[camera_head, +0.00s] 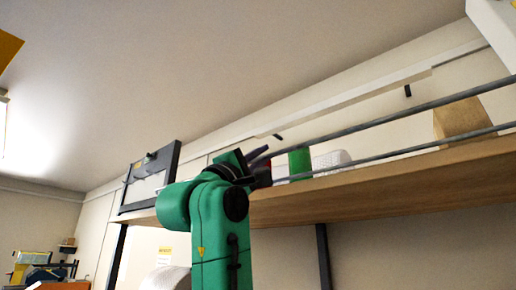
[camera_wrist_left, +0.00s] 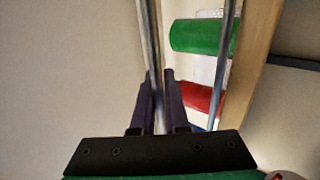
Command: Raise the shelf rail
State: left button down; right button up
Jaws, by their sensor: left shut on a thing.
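The shelf rail (camera_head: 400,110) shows as two thin grey metal bars along the front of a wooden shelf, an upper one and a lower one. In the left wrist view the bar farther from the shelf board (camera_wrist_left: 153,40) runs between my left gripper's dark fingers (camera_wrist_left: 160,76), and they are shut on it. The second bar (camera_wrist_left: 222,70) passes to the right of the fingers. In the head view my left gripper (camera_head: 262,168) is at the rail's left part, partly hidden by my green arm. My right gripper is not in view.
The wooden shelf (camera_head: 400,185) holds a green cylinder (camera_head: 300,163), a white item (camera_head: 330,159) and a wooden block (camera_head: 462,118). A red item (camera_wrist_left: 200,97) lies beside the gripper. A black-framed panel (camera_head: 150,178) stands at the left. The space above the rail looks open.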

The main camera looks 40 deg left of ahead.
pick_arm(q)
jog(key=shift+w+r+g+p, duration=0.15)
jog(key=shift+w+g+p, duration=0.3)
jog(key=shift+g+p, duration=0.35)
jog(key=c, duration=0.9)
grip_release()
jog(key=shift+w, duration=0.1)
jog(key=shift+s+f+b, duration=0.3)
jog(key=shift+b, duration=0.15)
jog(key=b+v, duration=0.7)
jog(key=v, duration=0.6)
jog(key=shift+s, duration=0.45)
